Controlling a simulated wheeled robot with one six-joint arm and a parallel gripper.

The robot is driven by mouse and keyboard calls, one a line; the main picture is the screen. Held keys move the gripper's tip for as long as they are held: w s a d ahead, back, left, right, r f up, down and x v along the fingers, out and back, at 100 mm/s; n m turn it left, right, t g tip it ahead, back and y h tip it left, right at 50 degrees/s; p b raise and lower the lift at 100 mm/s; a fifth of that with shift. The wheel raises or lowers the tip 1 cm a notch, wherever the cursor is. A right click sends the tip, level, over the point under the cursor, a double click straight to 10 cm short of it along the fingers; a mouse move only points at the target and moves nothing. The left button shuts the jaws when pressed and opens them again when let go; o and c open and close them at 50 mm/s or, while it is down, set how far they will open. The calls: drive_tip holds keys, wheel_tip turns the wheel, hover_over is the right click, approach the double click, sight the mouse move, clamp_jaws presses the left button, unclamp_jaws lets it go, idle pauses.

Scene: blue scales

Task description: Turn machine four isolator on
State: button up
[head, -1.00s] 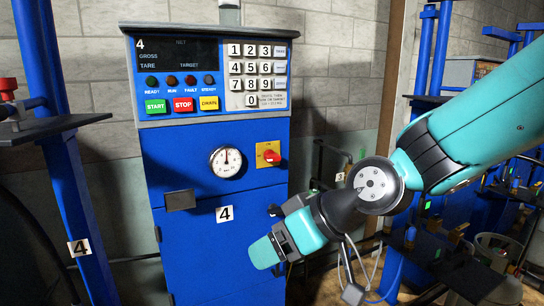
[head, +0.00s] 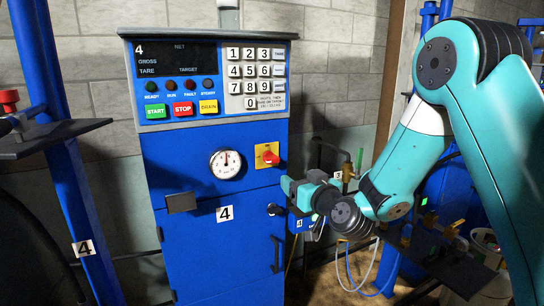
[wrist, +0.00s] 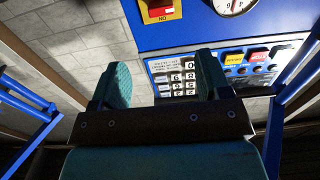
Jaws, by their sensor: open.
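The machine four isolator is a red knob (head: 269,157) on a yellow plate (head: 260,150), on the cabinet front to the right of the round dial. In the wrist view the red knob (wrist: 157,8) is at the top edge, partly cut off. Its yellow plate (wrist: 165,18) appears upside down there, with an ON mark along the edge nearer the keypad. My gripper (head: 287,192) is just below and right of the isolator, apart from it. In the wrist view my gripper (wrist: 163,82) is open, with nothing between its two fingers.
The blue cabinet (head: 215,260) carries a dial (head: 225,163), a number keypad (head: 257,77) and START, STOP and DRAIN buttons. A small handle (head: 276,209) sticks out near my gripper. A blue post (head: 60,180) with a black shelf stands at left.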

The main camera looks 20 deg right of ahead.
sight(274, 161)
drive_tip(key=w+a+p, duration=0.1)
drive_tip(key=w+p, duration=0.2)
drive_tip(key=w, duration=0.1)
drive_tip(key=w+a+p, duration=0.1)
drive_tip(key=w+p, duration=0.2)
drive_tip(key=w, duration=0.2)
drive_tip(key=w+a+p, duration=0.1)
drive_tip(key=w+p, duration=0.3)
drive_tip(key=w, duration=0.1)
drive_tip(key=shift+w+r, duration=0.1)
drive_tip(key=shift+w, duration=0.05)
drive_tip(key=shift+w+a, duration=0.1)
drive_tip(key=shift+w, duration=0.45)
drive_tip(key=c, duration=0.9)
